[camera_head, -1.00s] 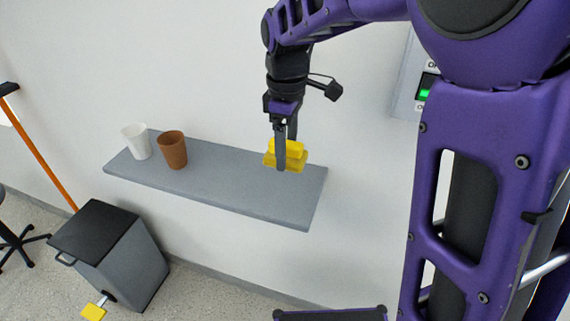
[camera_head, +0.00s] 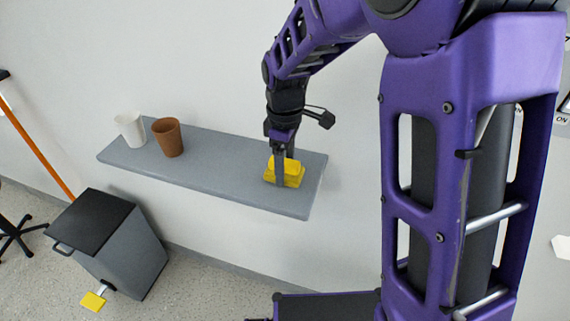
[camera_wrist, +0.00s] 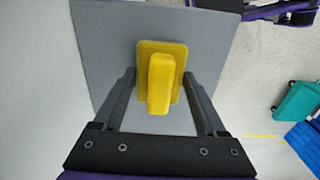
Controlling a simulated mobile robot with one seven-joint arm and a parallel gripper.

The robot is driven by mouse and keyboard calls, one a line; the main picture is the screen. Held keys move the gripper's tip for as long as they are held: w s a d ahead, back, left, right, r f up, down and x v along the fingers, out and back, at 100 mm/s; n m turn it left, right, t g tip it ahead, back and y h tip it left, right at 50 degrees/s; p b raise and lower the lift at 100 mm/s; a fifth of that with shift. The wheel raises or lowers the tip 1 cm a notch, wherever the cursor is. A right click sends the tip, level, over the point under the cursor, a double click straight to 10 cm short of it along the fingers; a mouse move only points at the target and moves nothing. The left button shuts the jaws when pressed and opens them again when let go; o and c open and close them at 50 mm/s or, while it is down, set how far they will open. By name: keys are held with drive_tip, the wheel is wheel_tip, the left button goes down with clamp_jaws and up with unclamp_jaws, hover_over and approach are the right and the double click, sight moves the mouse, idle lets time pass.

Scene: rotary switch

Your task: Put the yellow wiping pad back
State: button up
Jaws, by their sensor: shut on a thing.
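The yellow wiping pad (camera_head: 290,174) has a flat base and a raised block grip on top. It is at the right part of the grey wall shelf (camera_head: 215,167), low against the shelf top; I cannot tell for certain whether it rests on it. My gripper (camera_head: 282,168) points down with its fingers on either side of the pad, shut on it. In the wrist view the pad (camera_wrist: 160,75) sits upright between my two fingertips (camera_wrist: 160,82), with the shelf behind it. One finger hides part of the pad in the head view.
A brown cup (camera_head: 168,138) and a white cup (camera_head: 130,130) stand at the shelf's left end. The shelf's middle is clear. A grey pedal bin (camera_head: 108,243) with a black lid stands on the floor below. An orange pole (camera_head: 38,148) leans at the left.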

drive_tip(key=shift+f, duration=0.1)
drive_tip(key=o, duration=1.1)
drive_tip(key=shift+o, duration=0.2)
wheel_tip(320, 180, up, 12)
drive_tip(key=shift+r+p, duration=0.2)
drive_tip(key=shift+p, duration=0.2)
